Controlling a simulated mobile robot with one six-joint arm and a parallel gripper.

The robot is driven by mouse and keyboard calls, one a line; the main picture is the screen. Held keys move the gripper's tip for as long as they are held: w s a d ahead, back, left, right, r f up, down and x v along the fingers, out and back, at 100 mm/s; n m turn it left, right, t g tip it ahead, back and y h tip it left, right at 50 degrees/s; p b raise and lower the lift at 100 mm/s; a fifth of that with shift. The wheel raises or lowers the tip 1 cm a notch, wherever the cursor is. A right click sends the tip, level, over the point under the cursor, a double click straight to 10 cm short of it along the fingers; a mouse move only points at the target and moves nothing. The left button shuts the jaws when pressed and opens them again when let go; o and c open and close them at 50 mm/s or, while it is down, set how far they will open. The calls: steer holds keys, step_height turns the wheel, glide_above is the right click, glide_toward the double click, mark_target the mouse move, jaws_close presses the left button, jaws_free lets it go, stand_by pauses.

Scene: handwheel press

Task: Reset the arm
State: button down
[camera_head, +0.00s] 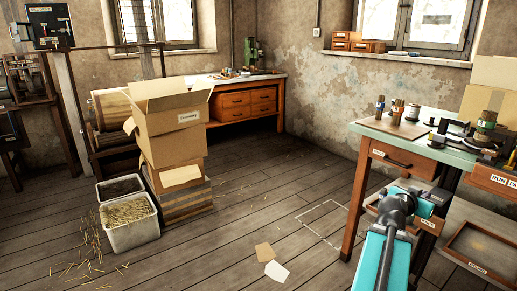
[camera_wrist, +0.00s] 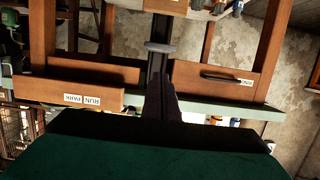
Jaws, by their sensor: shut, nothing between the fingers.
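My teal and grey arm (camera_head: 385,255) rises at the lower right of the head view, folded close to the front of the workbench. My gripper's fingers are hard to make out there. In the wrist view my gripper (camera_wrist: 162,85) shows as dark, closed fingers pointing up the picture from the green housing, with nothing held. The workbench (camera_head: 440,122) has a pale green top and wooden legs. The wrist view shows its wooden drawer front (camera_wrist: 215,80) upside down, beyond the fingers. A grey disc-like piece (camera_wrist: 160,47) lies past the fingertips; I cannot tell what it is.
Stacked cardboard boxes (camera_head: 170,125) and a white bin of straw (camera_head: 130,222) stand at left. A second bench (camera_head: 245,100) stands at the back. An open tray (camera_head: 480,250) sits low under the workbench. Paper sheets (camera_head: 277,271) lie on otherwise mostly clear floor.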

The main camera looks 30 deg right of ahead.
steer(key=w+a+f+n+t+y+p, duration=0.2)
steer(key=w+a+f+p, duration=0.2)
steer(key=w+a, duration=0.5)
steer(key=w+a+f+n+t+y+p, duration=0.1)
steer(key=w+a+f+n+t+p, duration=0.25)
steer(key=w, duration=0.85)
steer(key=w+a+f+n+g+y+p, duration=0.15)
steer(key=w+a+f+p, duration=0.25)
steer(key=a+f, duration=0.45)
steer(key=w+a+f+n+y+p, duration=0.1)
steer(key=w+a+f+y+p, duration=0.3)
steer(key=a, duration=0.8)
steer(key=s+a+f+n+g+y+p, duration=0.1)
steer(key=s+a+f+p, duration=0.2)
steer(key=a, duration=0.4)
steer(key=s+a+f+n+g+y+p, duration=0.1)
steer(key=s+a+f+n, duration=0.15)
steer(key=a+f, duration=0.45)
steer(key=s+a+f+g+y+p, duration=0.1)
steer(key=s+a+f+g+p, duration=0.2)
steer(key=a, duration=0.5)
steer(key=s+a+f+n+g+y+p, duration=0.1)
steer(key=s+a+f+n+g+y, duration=0.1)
steer(key=s+a, duration=0.5)
steer(key=s+a+f+n+g+y+p, duration=0.1)
steer(key=s+a, duration=0.6)
steer(key=s, duration=0.7)
steer(key=shift+s+a+f+n+g+y, duration=0.3)
steer(key=shift+f+n+g, duration=0.4)
steer(key=shift+n+g, duration=0.6)
